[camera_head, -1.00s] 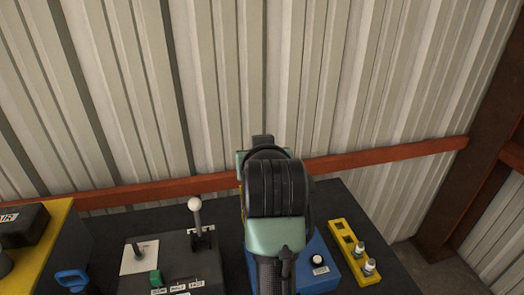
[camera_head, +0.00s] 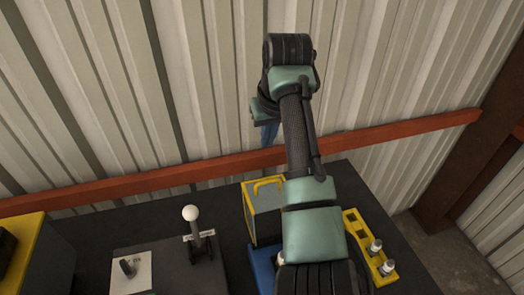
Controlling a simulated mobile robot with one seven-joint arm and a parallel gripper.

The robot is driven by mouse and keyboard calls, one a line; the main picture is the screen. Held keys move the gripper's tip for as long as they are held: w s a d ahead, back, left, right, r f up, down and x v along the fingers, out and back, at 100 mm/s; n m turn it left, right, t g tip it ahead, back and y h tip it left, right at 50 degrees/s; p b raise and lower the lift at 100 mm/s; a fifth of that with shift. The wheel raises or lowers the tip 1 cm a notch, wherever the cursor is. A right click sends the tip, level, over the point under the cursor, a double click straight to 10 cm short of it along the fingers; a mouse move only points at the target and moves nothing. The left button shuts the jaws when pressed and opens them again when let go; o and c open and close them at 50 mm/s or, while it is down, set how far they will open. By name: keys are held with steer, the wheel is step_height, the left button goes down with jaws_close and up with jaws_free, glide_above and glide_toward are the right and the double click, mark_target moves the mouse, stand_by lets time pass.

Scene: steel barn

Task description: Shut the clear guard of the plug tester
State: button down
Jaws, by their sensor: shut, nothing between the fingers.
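The plug tester has a blue base (camera_head: 262,268), mostly hidden behind my arm. Its guard (camera_head: 263,215), a see-through grey-green panel with yellow edging and a yellow handle (camera_head: 268,184), stands raised at the back of the base. Its right side is hidden by my arm. My arm reaches up over the tester and bends down at the far end. My gripper (camera_head: 269,134) shows only in part there, as a narrow blue piece against the wall. It is shut and empty, above and apart from the guard in the picture.
A dark control box with a white-knobbed lever (camera_head: 191,213) stands left of the tester. A yellow rack (camera_head: 353,224) with plugs is to the right. A yellow-edged case (camera_head: 40,245) is far left. A red rail (camera_head: 170,180) crosses the corrugated wall behind the bench.

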steer(key=f, duration=0.1)
steer(key=p, duration=0.5)
glide_above(268, 187)
steer(key=w, duration=0.2)
steer(key=f, duration=0.7)
steer(key=shift+s+a+f, duration=0.2)
steer(key=shift+s+f, duration=0.05)
steer(key=shift+f, duration=0.15)
steer(key=shift+s+d+f+p, duration=0.15)
steer(key=shift+s+d+p, duration=0.05)
steer(key=shift+s+p, duration=0.45)
